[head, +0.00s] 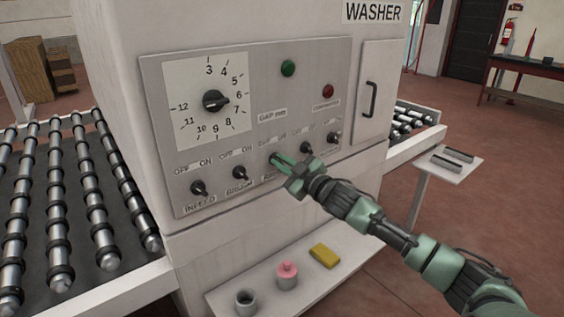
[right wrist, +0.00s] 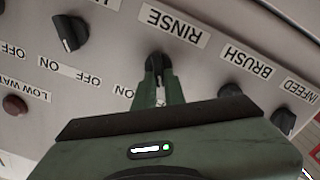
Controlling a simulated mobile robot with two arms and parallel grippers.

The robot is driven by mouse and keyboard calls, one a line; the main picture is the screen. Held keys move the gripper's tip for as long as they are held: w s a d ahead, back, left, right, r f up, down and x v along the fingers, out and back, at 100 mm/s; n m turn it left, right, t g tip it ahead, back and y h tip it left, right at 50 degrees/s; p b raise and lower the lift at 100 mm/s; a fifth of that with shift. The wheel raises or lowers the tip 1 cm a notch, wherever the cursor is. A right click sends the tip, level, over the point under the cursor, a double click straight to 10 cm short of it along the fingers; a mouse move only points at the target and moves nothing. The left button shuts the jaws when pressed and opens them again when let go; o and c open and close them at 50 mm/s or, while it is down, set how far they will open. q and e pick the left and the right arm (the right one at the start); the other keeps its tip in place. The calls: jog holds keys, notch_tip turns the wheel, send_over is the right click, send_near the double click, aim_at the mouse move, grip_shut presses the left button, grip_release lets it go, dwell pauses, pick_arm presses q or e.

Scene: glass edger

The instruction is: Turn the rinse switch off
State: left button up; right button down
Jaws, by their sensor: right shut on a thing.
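The rinse switch (right wrist: 157,62) is a small black knob on the washer's grey control panel (head: 262,75). Its RINSE label (right wrist: 172,24) shows upside down in the right wrist view. My right gripper (head: 279,160) has green fingers and is at the panel. In the right wrist view my right gripper (right wrist: 155,84) is shut on the knob, one finger on each side. The fingers hide part of the knob and the lettering beside it, so I cannot tell which way it is turned. In the head view the gripper covers the knob. My left gripper is not in view.
The infeed knob (head: 199,187) and brush knob (head: 240,173) are left of my gripper. Two more knobs (head: 306,148) are right of it. A dial (head: 215,100) is above left. A shelf (head: 225,301) below holds a yellow block (head: 324,256) and a pink-topped item (head: 287,275).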

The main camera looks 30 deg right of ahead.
jog(key=shift+n, duration=0.4)
jog(key=c, duration=1.5)
grip_release()
jog(key=shift+s+d+b, duration=0.15)
jog(key=shift+s+b, duration=0.55)
jog(key=shift+s, duration=1.25)
jog(key=shift+s+d+b, duration=0.1)
jog(key=shift+s+b, duration=0.55)
jog(key=shift+s, duration=1.25)
